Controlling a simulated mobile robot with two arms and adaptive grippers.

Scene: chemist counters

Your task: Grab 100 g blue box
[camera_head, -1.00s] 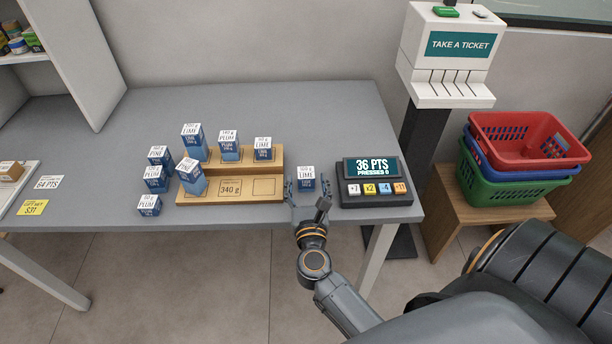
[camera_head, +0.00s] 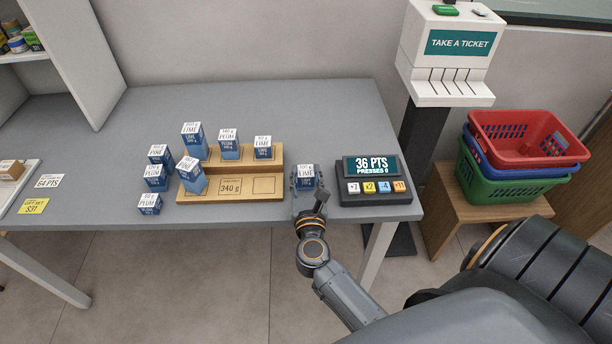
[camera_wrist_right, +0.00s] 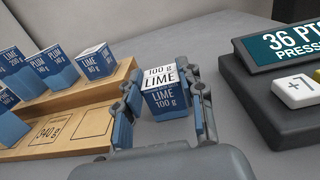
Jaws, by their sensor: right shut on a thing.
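The 100 g blue box (camera_head: 305,178), marked LIME 100 g, stands upright on the grey counter between the wooden stand and the points display. It also shows in the right wrist view (camera_wrist_right: 166,92). My right gripper (camera_head: 307,186) is shut on this box, with one finger on each side of it. In the right wrist view my right gripper (camera_wrist_right: 163,108) has its fingers at the left and right faces of the box. My left gripper is not in view.
A two-step wooden stand (camera_head: 264,188) with blue boxes is left of the held box. Several other blue boxes (camera_head: 154,178) stand further left. The points display (camera_head: 374,182) with buttons is close on the right. The counter (camera_head: 300,118) behind is clear.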

